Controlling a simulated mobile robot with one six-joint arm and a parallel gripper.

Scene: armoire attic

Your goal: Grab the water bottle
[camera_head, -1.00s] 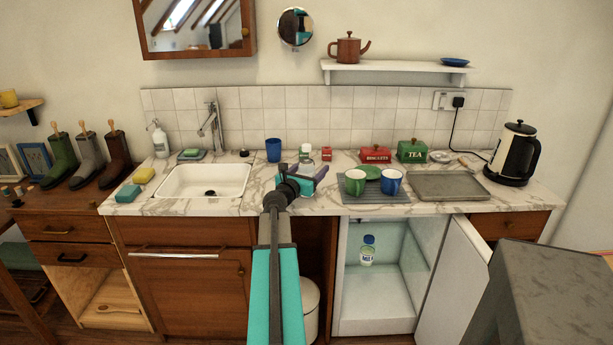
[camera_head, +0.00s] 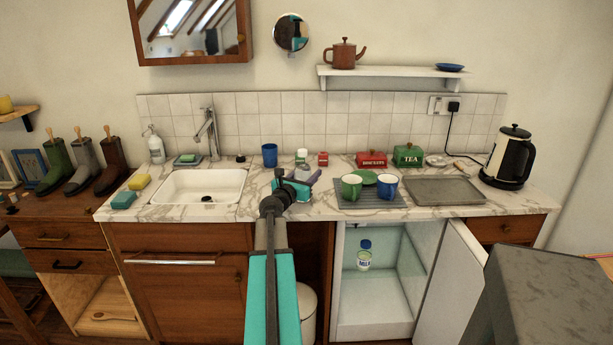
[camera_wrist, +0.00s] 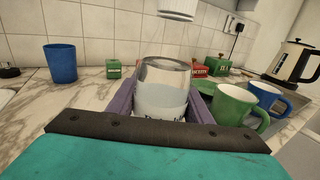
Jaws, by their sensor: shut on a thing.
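The water bottle (camera_wrist: 162,90) is clear, with a white lower part bearing dark lettering partly hidden by my gripper. It stands upright between the purple fingers of my gripper (camera_wrist: 160,104), which is shut on it. A white cap (camera_wrist: 177,8) shows above it at the top edge of the wrist view. In the head view the bottle's white cap (camera_head: 302,154) shows above my gripper (camera_head: 298,180), over the counter between sink and mugs. The bottle's base is hidden, so I cannot tell if it touches the counter.
A blue cup (camera_head: 269,155) stands left of the bottle. A green mug (camera_head: 351,187) and a blue mug (camera_head: 387,187) stand close on the right, on a grey mat (camera_head: 368,201). Red and green tins, a tray (camera_head: 448,190) and a kettle (camera_head: 508,158) are farther right.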

